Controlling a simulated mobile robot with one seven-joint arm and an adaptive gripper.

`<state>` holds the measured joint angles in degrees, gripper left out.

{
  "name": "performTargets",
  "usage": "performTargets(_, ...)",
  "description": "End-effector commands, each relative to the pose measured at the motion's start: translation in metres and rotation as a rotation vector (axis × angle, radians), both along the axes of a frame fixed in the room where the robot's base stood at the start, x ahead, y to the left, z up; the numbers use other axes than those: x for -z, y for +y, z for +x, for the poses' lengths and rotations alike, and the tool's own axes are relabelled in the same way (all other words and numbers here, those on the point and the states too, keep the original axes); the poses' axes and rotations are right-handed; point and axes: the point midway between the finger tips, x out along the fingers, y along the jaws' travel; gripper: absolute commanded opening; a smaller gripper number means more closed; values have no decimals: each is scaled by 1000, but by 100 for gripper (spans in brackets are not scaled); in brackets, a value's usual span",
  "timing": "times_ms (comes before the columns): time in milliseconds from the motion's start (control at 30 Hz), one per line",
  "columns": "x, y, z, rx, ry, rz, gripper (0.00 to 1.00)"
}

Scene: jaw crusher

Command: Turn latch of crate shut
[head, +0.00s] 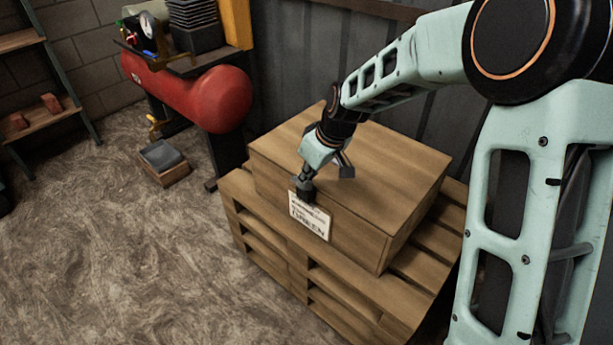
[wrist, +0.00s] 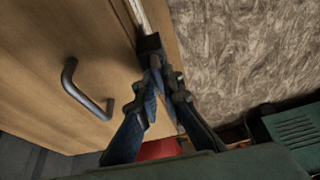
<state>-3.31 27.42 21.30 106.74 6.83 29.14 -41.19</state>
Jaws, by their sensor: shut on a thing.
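The wooden crate (head: 390,165) sits on a pallet, its lid down, with a paper label (head: 311,216) on its front face. My gripper (head: 306,190) reaches down to the crate's front top edge, just above the label. In the wrist view my gripper (wrist: 152,58) has its fingers together at this edge, shut on a small dark piece that seems to be the latch. The fingers hide most of the latch, so its angle cannot be told. A dark bar handle (wrist: 88,98) stands on the crate's lid (wrist: 60,35), left of the fingers and apart from them.
The wooden pallet (head: 272,262) carries the crate. A red compressor tank (head: 215,95) stands behind to the left. A small open box (head: 163,165) lies on the floor, and a shelf (head: 40,118) stands at far left. The floor in front is clear. A metal wall is behind.

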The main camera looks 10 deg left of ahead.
Motion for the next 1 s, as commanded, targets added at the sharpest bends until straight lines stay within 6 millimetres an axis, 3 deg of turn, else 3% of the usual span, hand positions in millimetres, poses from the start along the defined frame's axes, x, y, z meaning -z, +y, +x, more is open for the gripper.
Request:
performTargets(267,0,2,-3,178,-1,-2,0)
performTargets(1000,0,7,-4,874,-2,-4,0)
